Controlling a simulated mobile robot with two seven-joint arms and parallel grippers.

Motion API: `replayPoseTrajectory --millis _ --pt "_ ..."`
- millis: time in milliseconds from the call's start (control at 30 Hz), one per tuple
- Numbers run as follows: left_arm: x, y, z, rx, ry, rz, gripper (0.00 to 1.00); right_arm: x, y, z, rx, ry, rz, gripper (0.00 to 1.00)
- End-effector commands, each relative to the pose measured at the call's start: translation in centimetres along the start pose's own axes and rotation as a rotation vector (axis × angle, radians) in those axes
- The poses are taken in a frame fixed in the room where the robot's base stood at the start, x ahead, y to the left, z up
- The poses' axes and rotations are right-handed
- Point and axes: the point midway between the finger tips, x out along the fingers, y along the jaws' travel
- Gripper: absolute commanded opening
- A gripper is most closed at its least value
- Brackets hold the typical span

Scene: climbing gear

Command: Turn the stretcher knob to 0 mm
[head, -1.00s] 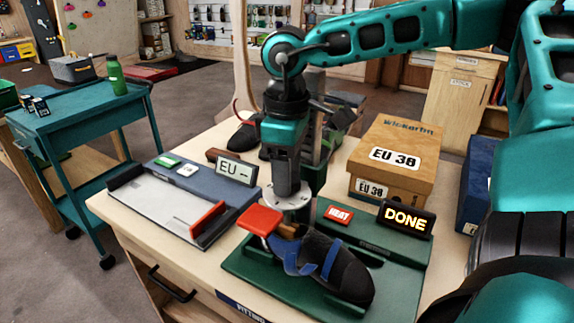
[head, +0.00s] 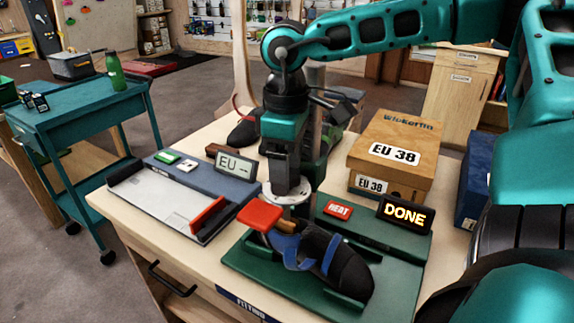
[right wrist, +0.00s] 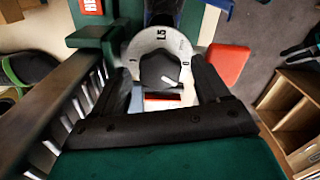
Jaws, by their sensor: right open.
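My right gripper (right wrist: 163,85) is open, with one finger on each side of the knob. In the head view, my right gripper (head: 287,185) points down over the dial (head: 287,198) and hides the knob. My left gripper is out of view.
A dark shoe (head: 347,272) with blue straps lies on the green base (head: 405,285) beside a red block (head: 260,215). The sign (head: 405,215) reads DONE. A foot-measuring device (head: 165,200) is left, an EU 38 box (head: 410,150) behind right.

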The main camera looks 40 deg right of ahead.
Motion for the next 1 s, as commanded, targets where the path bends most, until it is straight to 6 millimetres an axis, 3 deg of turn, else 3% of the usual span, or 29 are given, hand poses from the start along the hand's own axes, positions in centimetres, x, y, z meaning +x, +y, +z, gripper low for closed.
replayPoseTrajectory --millis 167,400,600,800,1000 --pt "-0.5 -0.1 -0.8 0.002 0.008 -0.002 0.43 -2.4 0.0 -0.1 0.0 0.003 0.0 0.75" --pt "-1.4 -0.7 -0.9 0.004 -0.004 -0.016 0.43 -7.9 0.0 -0.1 0.001 0.004 0.0 0.75" --pt "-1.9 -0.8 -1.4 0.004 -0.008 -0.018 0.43 -11.3 0.0 0.0 0.001 0.002 -0.001 0.75" --pt "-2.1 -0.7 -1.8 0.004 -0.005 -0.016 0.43 -12.7 0.0 0.0 0.0 -0.001 -0.001 0.75" --pt "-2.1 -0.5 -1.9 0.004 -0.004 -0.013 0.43 -12.8 0.0 0.0 0.0 -0.001 -0.001 0.75"
